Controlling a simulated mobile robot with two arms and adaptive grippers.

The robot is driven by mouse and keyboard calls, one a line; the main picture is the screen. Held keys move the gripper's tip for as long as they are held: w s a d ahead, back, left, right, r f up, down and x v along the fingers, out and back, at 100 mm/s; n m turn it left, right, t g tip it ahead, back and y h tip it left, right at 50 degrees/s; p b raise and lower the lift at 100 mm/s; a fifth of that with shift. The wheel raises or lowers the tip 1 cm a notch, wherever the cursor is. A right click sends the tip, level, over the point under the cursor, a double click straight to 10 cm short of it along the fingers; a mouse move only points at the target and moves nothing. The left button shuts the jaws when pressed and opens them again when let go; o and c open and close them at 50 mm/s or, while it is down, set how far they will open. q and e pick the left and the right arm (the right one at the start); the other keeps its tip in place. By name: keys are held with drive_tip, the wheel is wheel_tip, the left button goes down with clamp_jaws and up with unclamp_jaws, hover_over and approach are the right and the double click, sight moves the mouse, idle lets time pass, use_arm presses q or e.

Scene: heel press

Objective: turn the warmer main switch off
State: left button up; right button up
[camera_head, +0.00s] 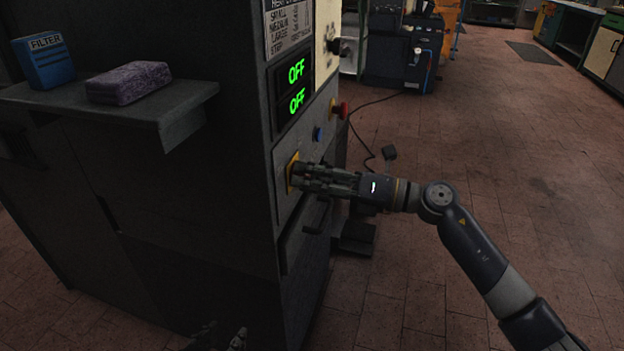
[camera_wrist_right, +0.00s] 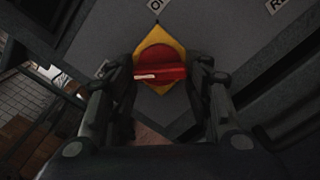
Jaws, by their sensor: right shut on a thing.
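The warmer main switch (camera_wrist_right: 162,62) is a red rotary knob on a yellow plate (camera_wrist_right: 160,40). Its handle lies about level across the right wrist view, with a white mark at its left part. In the head view only the yellow plate (camera_head: 291,174) shows, on the dark machine's front panel; the knob is hidden by my fingers. My right gripper (camera_head: 301,176) is shut on the knob, one finger at each end of the handle. My left gripper (camera_head: 222,338) shows only partly at the bottom edge, dark and away from the switch; its opening cannot be made out.
Two displays (camera_head: 297,86) on the machine read OFF in green. A blue button (camera_head: 318,134) and a red mushroom button (camera_head: 342,110) sit above the switch. A shelf (camera_head: 190,97) holds a filter box and purple block.

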drive_tip(key=shift+f, duration=0.15)
drive_tip(key=shift+c, duration=0.2)
drive_tip(key=o, duration=1.1)
drive_tip(key=v, duration=1.2)
